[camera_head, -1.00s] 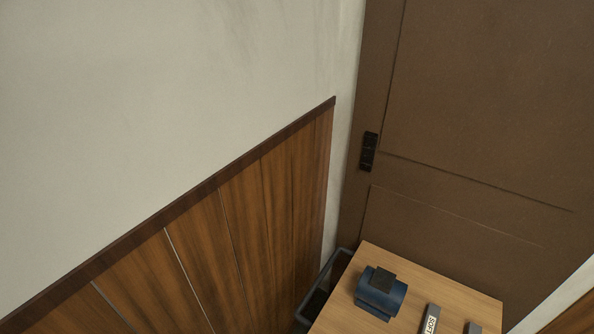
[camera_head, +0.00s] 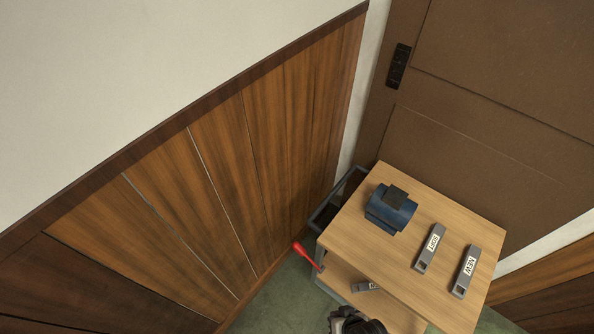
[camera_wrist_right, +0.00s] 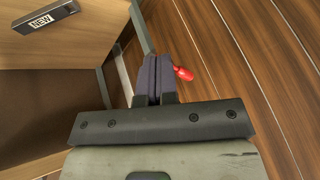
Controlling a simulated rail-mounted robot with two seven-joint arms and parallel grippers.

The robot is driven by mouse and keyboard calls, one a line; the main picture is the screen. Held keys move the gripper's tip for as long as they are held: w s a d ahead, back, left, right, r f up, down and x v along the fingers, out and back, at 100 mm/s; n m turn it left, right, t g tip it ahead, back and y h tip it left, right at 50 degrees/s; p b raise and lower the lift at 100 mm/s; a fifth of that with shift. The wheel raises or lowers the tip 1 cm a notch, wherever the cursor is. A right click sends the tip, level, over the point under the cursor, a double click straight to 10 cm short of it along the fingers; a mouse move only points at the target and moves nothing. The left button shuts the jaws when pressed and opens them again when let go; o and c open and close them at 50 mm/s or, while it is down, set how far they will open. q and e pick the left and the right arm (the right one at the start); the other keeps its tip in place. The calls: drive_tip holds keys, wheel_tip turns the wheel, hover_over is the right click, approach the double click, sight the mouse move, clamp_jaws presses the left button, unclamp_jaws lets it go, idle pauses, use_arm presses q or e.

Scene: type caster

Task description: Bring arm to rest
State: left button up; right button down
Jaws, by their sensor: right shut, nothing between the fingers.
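My right gripper (camera_wrist_right: 154,78) shows in the right wrist view with its two dark fingers pressed together and nothing between them. Part of my right arm's dark end (camera_head: 355,322) shows at the bottom edge of the head view, below the cart's wooden top (camera_head: 440,215); its fingertips are not clear there. In the wrist view the fingers are beside the cart, left of a red handle-like object (camera_wrist_right: 183,73). My left gripper is not in view.
On the cart top lie a blue cylindrical device (camera_head: 390,208) and two grey blocks, labelled SOFT (camera_head: 430,248) and NEW (camera_head: 466,270). Another grey labelled piece (camera_head: 367,287) lies on the lower shelf. The red object (camera_head: 305,256) is at the cart's left side. Wood panelling (camera_head: 215,180) and a brown door (camera_head: 480,110) enclose the corner.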

drive_tip(key=s+d+r+h+p, duration=0.1)
drive_tip(key=s+d+r+p, duration=0.25)
drive_tip(key=r, duration=0.45)
drive_tip(key=s+d+r+g+h+p, duration=0.1)
drive_tip(key=s+d+r+p, duration=0.25)
drive_tip(key=r, duration=0.45)
drive_tip(key=s+d+r+h+p, duration=0.2)
drive_tip(key=s+d+r, duration=0.15)
drive_tip(key=r, duration=0.45)
wheel_tip(320, 180, up, 37)
drive_tip(key=p, duration=3.6)
drive_tip(key=shift+p, duration=0.35)
drive_tip(key=shift+a+f, duration=0.1)
drive_tip(key=shift+s, duration=0.1)
